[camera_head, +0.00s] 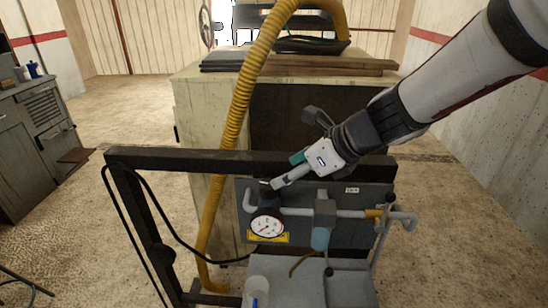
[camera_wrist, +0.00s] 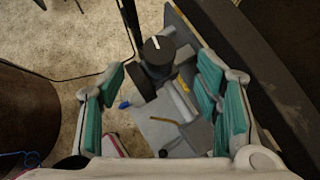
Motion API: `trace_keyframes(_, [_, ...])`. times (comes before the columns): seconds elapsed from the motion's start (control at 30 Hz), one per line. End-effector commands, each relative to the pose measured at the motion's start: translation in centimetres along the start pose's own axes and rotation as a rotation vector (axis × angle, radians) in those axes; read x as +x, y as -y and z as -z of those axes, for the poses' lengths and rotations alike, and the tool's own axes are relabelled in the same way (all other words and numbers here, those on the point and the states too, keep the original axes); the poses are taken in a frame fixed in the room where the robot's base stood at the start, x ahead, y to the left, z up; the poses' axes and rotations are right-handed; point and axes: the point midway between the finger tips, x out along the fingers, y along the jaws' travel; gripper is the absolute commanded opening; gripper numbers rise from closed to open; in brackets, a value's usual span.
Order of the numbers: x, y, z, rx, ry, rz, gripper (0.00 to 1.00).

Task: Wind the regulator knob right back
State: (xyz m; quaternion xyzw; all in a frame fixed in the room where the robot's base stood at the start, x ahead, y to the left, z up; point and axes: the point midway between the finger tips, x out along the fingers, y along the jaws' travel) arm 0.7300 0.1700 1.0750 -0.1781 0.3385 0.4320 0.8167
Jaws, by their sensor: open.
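The regulator knob (camera_wrist: 158,50) is a round dark knob with a white pointer line on its top, seen end-on in the wrist view. In the head view the knob (camera_head: 269,194) is small, dark and partly hidden behind my fingers, just above the pressure gauge (camera_head: 267,226). My gripper (camera_head: 280,183) comes down from the upper right over the panel (camera_head: 345,188). In the wrist view my gripper (camera_wrist: 163,72) is open, its teal-padded fingers on either side of the knob's line. Gaps show on both sides, so nothing is held. How deep the fingertips reach is unclear.
A black rail frame (camera_head: 215,162) runs just behind and above the panel. A yellow hose (camera_head: 243,95) hangs at the left of it. Pipework with a blue bowl (camera_head: 320,238) sits right of the gauge. Open floor lies left.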

Motion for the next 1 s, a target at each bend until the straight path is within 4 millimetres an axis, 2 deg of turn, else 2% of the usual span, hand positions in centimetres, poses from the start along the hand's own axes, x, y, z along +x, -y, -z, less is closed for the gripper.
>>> trace_keyframes(0.03, [1.3, 0.0, 0.2, 0.0, -0.002, -0.005, 0.58])
trace_keyframes(0.2, [4.6, 0.0, 0.2, -0.002, -0.002, -0.004, 0.58])
trace_keyframes(0.4, [7.4, 0.0, 0.1, -0.002, -0.001, -0.003, 0.58])
trace_keyframes(0.6, [8.6, 0.0, 0.0, -0.003, -0.001, -0.001, 0.58])
trace_keyframes(0.87, [8.6, 0.0, 0.0, -0.003, 0.0, -0.001, 0.58])
trace_keyframes(0.9, [8.6, 0.0, 0.0, -0.003, 0.0, 0.0, 0.56])
trace_keyframes(1.0, [8.6, 0.0, 0.0, -0.003, 0.0, -0.001, 0.33])
